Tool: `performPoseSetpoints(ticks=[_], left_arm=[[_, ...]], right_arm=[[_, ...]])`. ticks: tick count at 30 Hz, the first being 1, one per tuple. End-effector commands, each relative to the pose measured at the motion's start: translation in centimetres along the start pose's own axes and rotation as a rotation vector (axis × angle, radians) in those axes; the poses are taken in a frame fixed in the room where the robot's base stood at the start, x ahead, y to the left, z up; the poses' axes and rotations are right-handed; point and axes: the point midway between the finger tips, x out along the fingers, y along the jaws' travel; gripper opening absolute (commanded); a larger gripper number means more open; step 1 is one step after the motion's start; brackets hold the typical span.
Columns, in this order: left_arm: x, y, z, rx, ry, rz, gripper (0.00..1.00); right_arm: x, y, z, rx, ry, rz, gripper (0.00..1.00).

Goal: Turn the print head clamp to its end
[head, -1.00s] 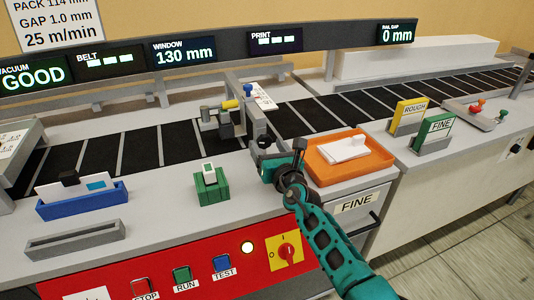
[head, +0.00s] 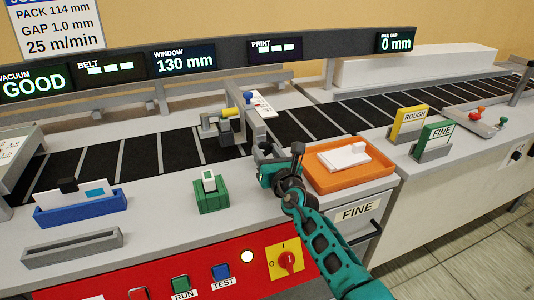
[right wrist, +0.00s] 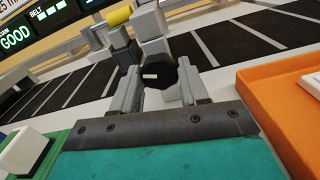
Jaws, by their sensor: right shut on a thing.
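The print head clamp shows as a black faceted knob (right wrist: 160,77) with a small white mark, in the middle of the right wrist view. The knob also shows small and dark in the head view (head: 266,147), at the front of the print head bracket (head: 257,126). My right gripper (right wrist: 160,90) is shut on the knob, with one grey finger on each side of it. In the head view my right gripper (head: 267,156) reaches up from the lower right, between the green block and the orange tray. My left gripper is not in view.
An orange tray (head: 316,177) with a white block stands close to the right of my gripper. A green block (head: 211,198) stands to the left. The dark slatted belt (head: 180,145) runs behind. A red control panel (head: 205,258) is in front.

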Motion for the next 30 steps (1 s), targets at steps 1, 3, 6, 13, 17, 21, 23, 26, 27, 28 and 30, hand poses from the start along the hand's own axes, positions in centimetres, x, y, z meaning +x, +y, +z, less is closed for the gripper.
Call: performPoseSetpoints(ticks=[1, 3, 6, 13, 17, 21, 23, 26, 27, 28, 30], left_arm=[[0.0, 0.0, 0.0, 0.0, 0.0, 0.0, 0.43], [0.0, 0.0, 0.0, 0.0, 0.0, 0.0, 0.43], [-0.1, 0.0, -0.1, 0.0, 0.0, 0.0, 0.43], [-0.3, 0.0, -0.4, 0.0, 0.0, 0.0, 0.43], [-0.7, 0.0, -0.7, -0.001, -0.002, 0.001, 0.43], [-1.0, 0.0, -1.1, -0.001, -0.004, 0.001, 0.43], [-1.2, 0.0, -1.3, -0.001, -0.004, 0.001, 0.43], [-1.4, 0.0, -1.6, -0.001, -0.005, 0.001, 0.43], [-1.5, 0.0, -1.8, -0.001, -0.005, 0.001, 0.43], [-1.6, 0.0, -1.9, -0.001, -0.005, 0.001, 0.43], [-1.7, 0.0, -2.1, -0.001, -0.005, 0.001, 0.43]], right_arm=[[0.0, 0.0, 0.0, 0.0, 0.0, -0.001, 0.14], [0.0, -0.1, 0.0, -0.001, 0.0, -0.001, 0.14], [0.0, -0.1, 0.0, -0.009, 0.0, -0.001, 0.14], [0.0, -0.1, 0.1, -0.086, 0.002, 0.0, 0.14], [0.0, 0.0, 0.1, -0.17, 0.003, 0.0, 0.14], [0.0, -0.1, 0.1, -0.292, 0.003, 0.0, 0.14], [0.0, 0.0, 0.1, -0.349, 0.003, 0.0, 0.14], [0.0, -0.1, 0.1, -0.445, 0.003, 0.001, 0.14], [0.0, -0.1, 0.1, -0.483, 0.003, 0.0, 0.14], [0.0, -0.1, 0.1, -0.512, 0.003, 0.0, 0.14], [0.0, -0.1, 0.1, -0.577, 0.002, 0.0, 0.14]])
